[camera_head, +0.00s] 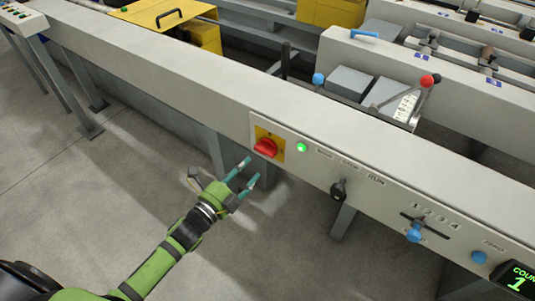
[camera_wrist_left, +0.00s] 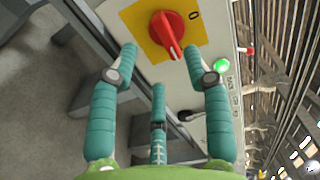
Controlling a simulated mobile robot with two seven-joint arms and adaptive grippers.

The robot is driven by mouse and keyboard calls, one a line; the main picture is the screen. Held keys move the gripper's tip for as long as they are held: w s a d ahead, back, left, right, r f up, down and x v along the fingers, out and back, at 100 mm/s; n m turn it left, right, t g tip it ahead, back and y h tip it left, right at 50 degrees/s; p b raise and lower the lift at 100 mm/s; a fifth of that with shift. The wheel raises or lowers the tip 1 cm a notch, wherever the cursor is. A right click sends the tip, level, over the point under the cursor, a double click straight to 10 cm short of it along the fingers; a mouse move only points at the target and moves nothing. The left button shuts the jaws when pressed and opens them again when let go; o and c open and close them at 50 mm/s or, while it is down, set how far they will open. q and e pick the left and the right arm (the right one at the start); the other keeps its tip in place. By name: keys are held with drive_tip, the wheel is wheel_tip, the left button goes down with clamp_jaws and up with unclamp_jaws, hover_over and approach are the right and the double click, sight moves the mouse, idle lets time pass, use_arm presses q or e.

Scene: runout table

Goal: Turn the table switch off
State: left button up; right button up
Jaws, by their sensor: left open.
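The table switch is a red rotary knob (camera_head: 265,147) on a yellow plate (camera_head: 277,155), on the front face of the long grey table (camera_head: 190,95). My left gripper (camera_head: 251,171) is open, just in front of and slightly below the knob, and apart from it in the head view. In the left wrist view the red knob (camera_wrist_left: 168,30) shows beyond the teal fingers, between their tips, with a white mark on its handle and a "0" on the plate. A lit green lamp (camera_head: 302,147) sits to its right. My right gripper is in neither view.
Right of the lamp on the same panel are a black selector (camera_head: 338,189) marked RUN, a blue-knobbed lever (camera_head: 415,232), a blue button (camera_head: 478,257) and a counter display (camera_head: 515,281). Table legs stand below. The floor (camera_head: 110,180) left of my arm is clear.

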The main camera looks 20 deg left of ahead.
sight(262, 154)
use_arm(q)
drive_tip(key=x, duration=0.7)
drive_tip(key=shift+d+r, duration=0.1)
drive_tip(key=shift+d, duration=0.15)
clamp_jaws()
